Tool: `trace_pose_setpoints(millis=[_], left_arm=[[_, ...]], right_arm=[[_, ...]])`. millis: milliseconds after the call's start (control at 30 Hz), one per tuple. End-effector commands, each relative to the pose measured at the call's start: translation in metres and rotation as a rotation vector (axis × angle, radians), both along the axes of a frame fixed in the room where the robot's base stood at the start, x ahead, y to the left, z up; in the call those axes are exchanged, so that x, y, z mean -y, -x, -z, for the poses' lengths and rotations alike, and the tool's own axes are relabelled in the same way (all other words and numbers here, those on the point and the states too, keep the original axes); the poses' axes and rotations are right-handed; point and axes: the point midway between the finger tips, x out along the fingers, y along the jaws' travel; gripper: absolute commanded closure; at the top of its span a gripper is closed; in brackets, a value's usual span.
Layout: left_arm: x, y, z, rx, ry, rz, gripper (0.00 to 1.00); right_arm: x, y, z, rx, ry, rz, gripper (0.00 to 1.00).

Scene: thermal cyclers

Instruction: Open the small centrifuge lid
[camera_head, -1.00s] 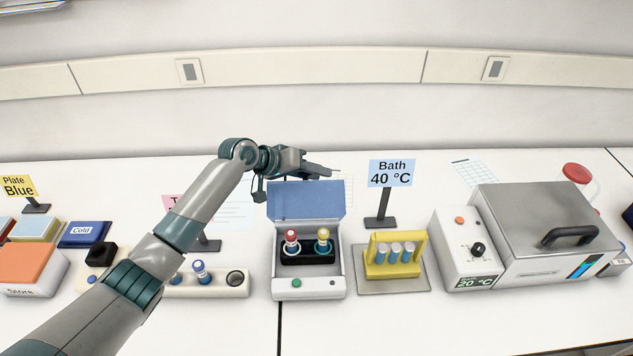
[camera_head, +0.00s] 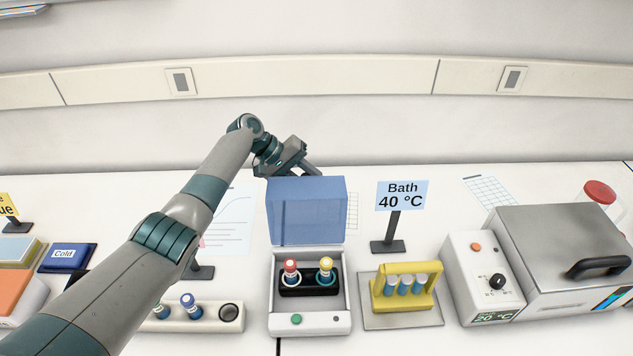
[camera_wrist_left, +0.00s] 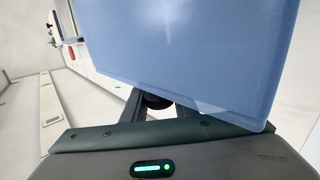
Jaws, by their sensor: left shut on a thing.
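The small centrifuge (camera_head: 309,322) is a white box on the bench with a green button on its front. Its translucent blue lid (camera_head: 306,215) is raised and leans back, with the inside exposed. A red-capped tube (camera_head: 291,268) and a yellow-capped tube (camera_head: 325,267) stand in its black rotor. My left gripper (camera_head: 312,172) is behind the lid's top edge, its fingertips partly hidden. In the left wrist view the lid (camera_wrist_left: 200,50) fills the upper middle, and the gripper (camera_wrist_left: 152,102) is shut on a dark round part at its edge. My right gripper is not in view.
A yellow tube rack (camera_head: 408,285) and the Bath sign (camera_head: 402,196) stand right of the centrifuge, with a steel-lidded water bath (camera_head: 560,245) beyond. A white tube holder (camera_head: 205,318) is at left, below my arm. Bench behind the lid is mostly clear.

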Motion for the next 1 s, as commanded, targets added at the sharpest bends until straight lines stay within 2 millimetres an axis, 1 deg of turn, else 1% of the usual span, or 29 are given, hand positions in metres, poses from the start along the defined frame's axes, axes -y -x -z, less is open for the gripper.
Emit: trace_pose_setpoints(millis=[200,333,367,400,433,767,867,1000], left_arm=[[0.0,0.0,0.0,-0.003,0.0,-0.001,1.0],[0.0,0.0,0.0,-0.003,0.0,0.0,1.0],[0.0,0.0,0.0,-0.003,0.0,0.0,0.67],[0.0,0.0,0.0,-0.003,0.0,0.0,0.58],[0.0,0.0,0.0,-0.003,0.0,0.0,0.56],[0.0,0.0,0.0,-0.003,0.0,0.0,0.56],[-0.003,0.0,-0.002,-0.001,0.0,0.0,0.56],[-0.011,-0.001,-0.009,-0.001,0.0,0.0,0.56]], right_arm=[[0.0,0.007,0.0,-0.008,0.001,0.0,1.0],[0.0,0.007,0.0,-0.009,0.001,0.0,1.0],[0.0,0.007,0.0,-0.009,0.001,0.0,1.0],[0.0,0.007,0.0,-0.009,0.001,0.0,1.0],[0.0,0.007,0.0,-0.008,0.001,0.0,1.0],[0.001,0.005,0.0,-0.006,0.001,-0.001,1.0],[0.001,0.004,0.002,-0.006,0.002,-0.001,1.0],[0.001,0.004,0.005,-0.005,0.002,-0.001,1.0]])
